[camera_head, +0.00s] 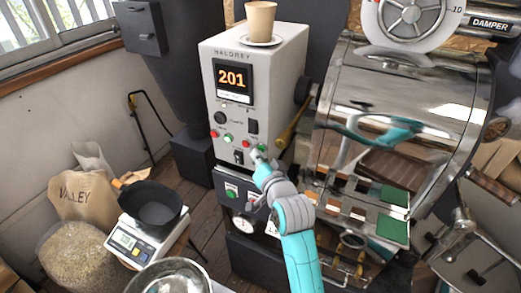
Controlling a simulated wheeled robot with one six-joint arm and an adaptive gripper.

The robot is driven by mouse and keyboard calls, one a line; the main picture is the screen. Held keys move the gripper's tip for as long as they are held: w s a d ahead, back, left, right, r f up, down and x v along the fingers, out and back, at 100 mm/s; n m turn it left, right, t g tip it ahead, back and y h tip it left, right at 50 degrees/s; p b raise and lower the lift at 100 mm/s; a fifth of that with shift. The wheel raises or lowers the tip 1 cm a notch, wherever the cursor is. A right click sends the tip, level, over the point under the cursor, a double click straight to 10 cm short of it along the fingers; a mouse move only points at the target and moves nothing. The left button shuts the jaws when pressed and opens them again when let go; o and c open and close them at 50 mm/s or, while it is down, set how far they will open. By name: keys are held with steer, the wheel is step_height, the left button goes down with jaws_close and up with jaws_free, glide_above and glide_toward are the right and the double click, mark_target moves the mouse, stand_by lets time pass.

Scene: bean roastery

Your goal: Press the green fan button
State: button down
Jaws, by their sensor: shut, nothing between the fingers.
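The white control panel (234,125) of the roaster shows several small buttons. A green button (228,138) sits beside a red one at the left of the lower row. Another green button (262,149) sits at the right, beside a second red button (247,147). A further green button (231,191) is on the dark box below. Labels are too small to read, so I cannot tell which is the fan button. My gripper (254,156) is shut and empty, at the panel's lower right by the right-hand green button. I cannot tell whether it touches it.
A display (232,78) reads 201. A paper cup (260,20) stands on a saucer on top of the panel housing. The shiny roaster drum (400,95) is at right. A scale (140,240) with a black pan (152,205) stands at lower left.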

steer(key=shift+w+d, duration=0.15)
steer(key=shift+w, duration=0.2)
stand_by(0.7)
steer(key=shift+s, duration=0.1)
stand_by(0.4)
steer(key=shift+s+a, duration=0.3)
steer(key=shift+s, duration=0.4)
steer(key=s, duration=0.1)
steer(key=s+a, duration=0.1)
steer(key=s, duration=0.2)
steer(key=shift+s+a, duration=0.35)
stand_by(0.6)
